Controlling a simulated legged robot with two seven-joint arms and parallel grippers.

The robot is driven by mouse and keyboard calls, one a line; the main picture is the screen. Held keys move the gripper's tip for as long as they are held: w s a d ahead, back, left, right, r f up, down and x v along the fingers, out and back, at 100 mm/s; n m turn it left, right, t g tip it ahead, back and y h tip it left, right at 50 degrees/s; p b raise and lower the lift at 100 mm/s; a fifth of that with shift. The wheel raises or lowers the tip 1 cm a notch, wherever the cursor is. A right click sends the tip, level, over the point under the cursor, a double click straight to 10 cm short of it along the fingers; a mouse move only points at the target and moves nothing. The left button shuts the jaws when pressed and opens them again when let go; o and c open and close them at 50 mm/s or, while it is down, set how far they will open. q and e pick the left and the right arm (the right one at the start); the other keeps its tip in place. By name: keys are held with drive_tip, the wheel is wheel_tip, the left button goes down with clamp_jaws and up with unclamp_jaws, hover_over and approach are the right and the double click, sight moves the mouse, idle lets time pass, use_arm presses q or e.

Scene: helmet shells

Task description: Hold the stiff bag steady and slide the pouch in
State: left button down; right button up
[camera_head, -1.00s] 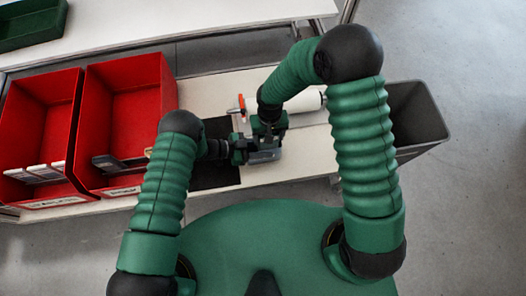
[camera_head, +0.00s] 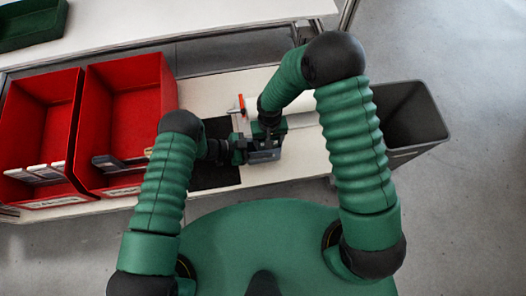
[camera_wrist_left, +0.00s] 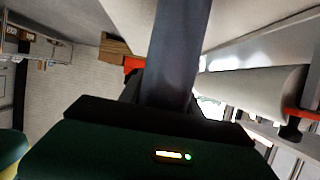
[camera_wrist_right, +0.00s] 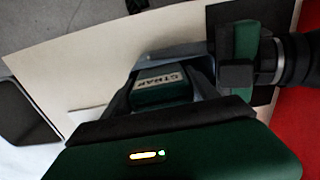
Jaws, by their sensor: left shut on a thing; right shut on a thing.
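The stiff bag (camera_head: 264,157) is blue-grey and sits over the white bench near the dark mat. My left gripper (camera_head: 240,151) is shut on its left side. In the left wrist view the bag (camera_wrist_left: 180,45) stands as a grey panel between the fingers. The pouch (camera_wrist_right: 165,90) is dark green with a pale lettered label. My right gripper (camera_wrist_right: 165,98) is shut on it. In the right wrist view the bag (camera_wrist_right: 190,58) shows right behind and beside the pouch. How far the pouch lies inside the bag cannot be told; my grippers hide much of both in the head view.
Two red bins (camera_head: 128,85) with flat items stand at the left. A black mat (camera_head: 215,176) lies on the bench (camera_head: 300,165). A white roll (camera_head: 307,102) with an orange end lies behind my grippers. A grey bin (camera_head: 425,120) stands off the bench's right end.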

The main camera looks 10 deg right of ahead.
drive_tip(key=o, duration=1.5)
drive_tip(key=shift+c, duration=0.2)
drive_tip(key=shift+r, duration=0.1)
wheel_tip(320, 180, up, 12)
drive_tip(key=shift+f, duration=0.15)
use_arm(q)
drive_tip(key=c, duration=0.8)
unclamp_jaws()
drive_tip(key=shift+o, duration=0.2)
